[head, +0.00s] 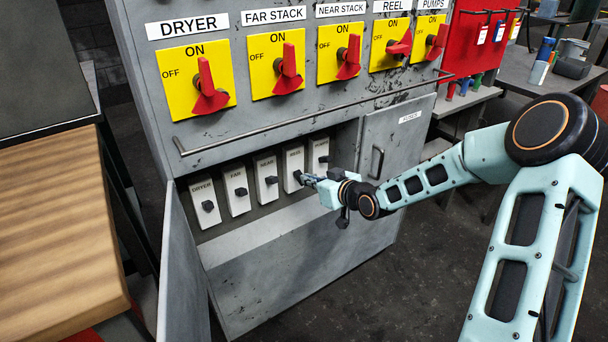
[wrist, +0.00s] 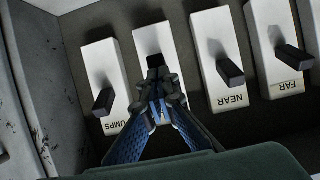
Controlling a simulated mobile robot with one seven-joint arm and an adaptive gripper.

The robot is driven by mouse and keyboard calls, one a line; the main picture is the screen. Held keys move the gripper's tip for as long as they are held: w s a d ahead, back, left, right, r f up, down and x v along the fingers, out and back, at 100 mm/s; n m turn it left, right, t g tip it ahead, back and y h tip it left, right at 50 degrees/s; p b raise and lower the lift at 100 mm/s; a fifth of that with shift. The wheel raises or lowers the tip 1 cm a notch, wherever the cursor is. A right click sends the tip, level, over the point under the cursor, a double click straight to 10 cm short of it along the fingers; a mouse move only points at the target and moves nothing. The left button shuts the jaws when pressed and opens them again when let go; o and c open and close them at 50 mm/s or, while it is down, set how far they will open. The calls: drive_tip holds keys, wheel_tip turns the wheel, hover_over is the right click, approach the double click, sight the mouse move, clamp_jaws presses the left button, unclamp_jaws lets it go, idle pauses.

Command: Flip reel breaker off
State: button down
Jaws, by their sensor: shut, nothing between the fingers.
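The reel breaker (head: 293,163) is a pale plate with a black toggle, second from the right in the open cabinet's row. In the wrist view, its plate (wrist: 153,36) is the second from left. Its toggle (wrist: 155,61) points toward the top of the picture, unlike its neighbours' toggles, which slant toward their labels. My gripper (head: 304,179) is shut and empty in front of this breaker. In the wrist view, its fingertips (wrist: 158,86) are right at the toggle; I cannot tell if they touch it. The fingers hide the reel label.
The pumps breaker (wrist: 102,75) and near breaker (wrist: 215,45) stand close on either side. A hinged door (head: 183,270) hangs open at left. A rail (head: 310,115) crosses above the recess. Large red rotary handles sit higher up; the REEL one (head: 400,45) is turned differently from the others.

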drive_tip(key=shift+f, duration=0.1)
drive_tip(key=shift+r+p, duration=0.65)
drive_tip(key=shift+r, duration=0.1)
drive_tip(key=shift+s+d+f, duration=0.1)
idle(0.3)
